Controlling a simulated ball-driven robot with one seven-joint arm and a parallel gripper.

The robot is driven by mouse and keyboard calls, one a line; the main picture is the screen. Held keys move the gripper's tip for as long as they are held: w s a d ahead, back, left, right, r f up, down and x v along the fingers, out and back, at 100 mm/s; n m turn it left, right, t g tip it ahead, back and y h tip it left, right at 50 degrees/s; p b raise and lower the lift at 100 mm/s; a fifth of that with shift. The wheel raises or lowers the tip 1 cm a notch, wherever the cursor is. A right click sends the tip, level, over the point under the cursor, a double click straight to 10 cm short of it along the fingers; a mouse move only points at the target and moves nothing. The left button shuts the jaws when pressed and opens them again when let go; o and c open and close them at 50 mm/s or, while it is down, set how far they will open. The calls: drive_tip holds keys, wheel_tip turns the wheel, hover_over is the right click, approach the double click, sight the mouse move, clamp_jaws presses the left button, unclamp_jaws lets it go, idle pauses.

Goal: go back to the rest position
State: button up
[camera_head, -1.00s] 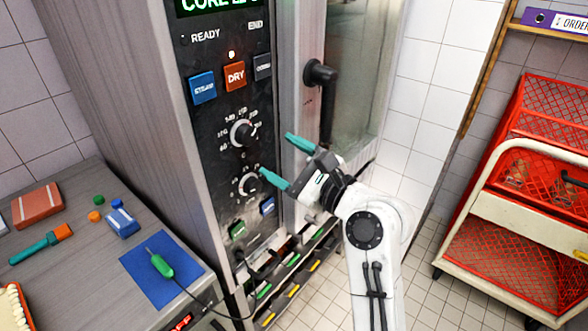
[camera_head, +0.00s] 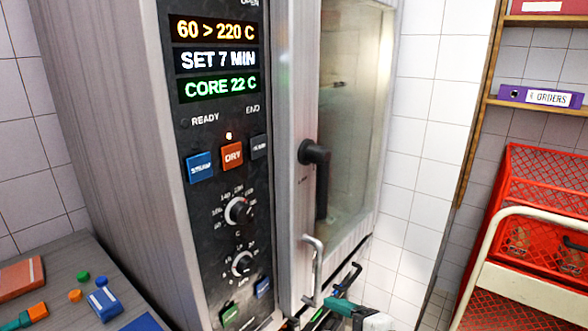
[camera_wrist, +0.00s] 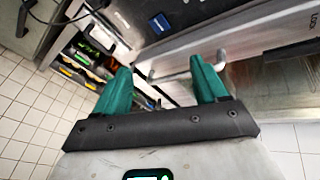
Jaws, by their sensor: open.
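My gripper (camera_wrist: 163,88) has two green fingers that stand apart with nothing between them in the wrist view. In the head view my gripper (camera_head: 345,300) is at the bottom edge, low in front of the oven, and most of my arm is out of frame. The oven's control panel (camera_head: 228,200) shows 60 > 220 C, SET 7 MIN and CORE 22 C. Its orange DRY button (camera_head: 232,154) has a small light lit above it. The lower knob (camera_head: 242,263) and upper knob (camera_head: 239,211) are both clear of my gripper.
The oven door's black handle (camera_head: 316,170) stands out, with a metal bar handle (camera_head: 314,270) below it. A trolley (camera_head: 520,295) with red crates (camera_head: 540,195) is at the right. A counter (camera_head: 55,262) with small objects is at the left. Tiled floor shows in the wrist view (camera_wrist: 30,125).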

drive_tip(key=s+d+f+n+g+h+b, duration=0.1)
drive_tip(key=s+d+f+n+g+h, duration=0.45)
drive_tip(key=s+d+f, duration=0.85)
drive_tip(key=s+d+f+n+g+h, duration=0.2)
drive_tip(key=s+f+n, duration=0.2)
drive_tip(key=s, duration=0.5)
drive_tip(key=s+d+f+n+g+h, duration=0.1)
drive_tip(key=s+d+f+n, duration=0.2)
drive_tip(key=s, duration=0.7)
drive_tip(key=shift+d+f+n+g+h+b, duration=0.3)
drive_tip(key=shift+f+n+g+h+b, duration=0.05)
drive_tip(key=shift+f+n+b, duration=0.1)
